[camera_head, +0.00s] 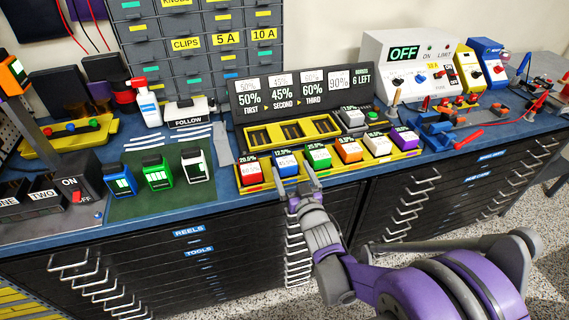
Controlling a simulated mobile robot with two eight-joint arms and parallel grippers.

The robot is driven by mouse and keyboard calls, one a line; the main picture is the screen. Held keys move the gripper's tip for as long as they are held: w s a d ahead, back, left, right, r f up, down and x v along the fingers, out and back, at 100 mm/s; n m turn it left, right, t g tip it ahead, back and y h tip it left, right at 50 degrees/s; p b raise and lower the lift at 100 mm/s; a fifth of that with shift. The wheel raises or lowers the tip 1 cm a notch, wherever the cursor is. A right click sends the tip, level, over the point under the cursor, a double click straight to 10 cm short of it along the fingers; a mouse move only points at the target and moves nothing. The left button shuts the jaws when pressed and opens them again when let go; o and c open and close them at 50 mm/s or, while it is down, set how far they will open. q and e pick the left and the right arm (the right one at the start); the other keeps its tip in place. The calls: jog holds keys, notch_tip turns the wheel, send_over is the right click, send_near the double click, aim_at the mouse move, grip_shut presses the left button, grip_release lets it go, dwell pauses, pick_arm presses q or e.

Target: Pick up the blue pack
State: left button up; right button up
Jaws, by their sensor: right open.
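A blue pack (287,162) with a white label stands in a row of coloured packs in the yellow tray (338,172) at the bench's front edge. It sits between a red pack (251,172) and a green pack (318,156). My right gripper (294,175) is open, its fingers pointing at the front of the blue pack and partly covering its lower part. I cannot tell whether the fingers touch it. Another blue item, a small boxy one with a dark top (119,182), stands on the green mat at the left. My left gripper is not in view.
Orange (348,150), white (377,144) and purple (404,138) packs continue the row to the right. Behind stand a yellow slotted tray (258,136) and a dark percent sign board (300,90). Black drawers with metal handles lie below the bench edge.

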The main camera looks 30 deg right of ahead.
aim_at(281, 149)
jog(key=shift+a+x, duration=0.15)
jog(key=shift+x, duration=1.35)
jog(key=shift+a+x, duration=0.15)
jog(key=shift+x, duration=1.3)
grip_shut()
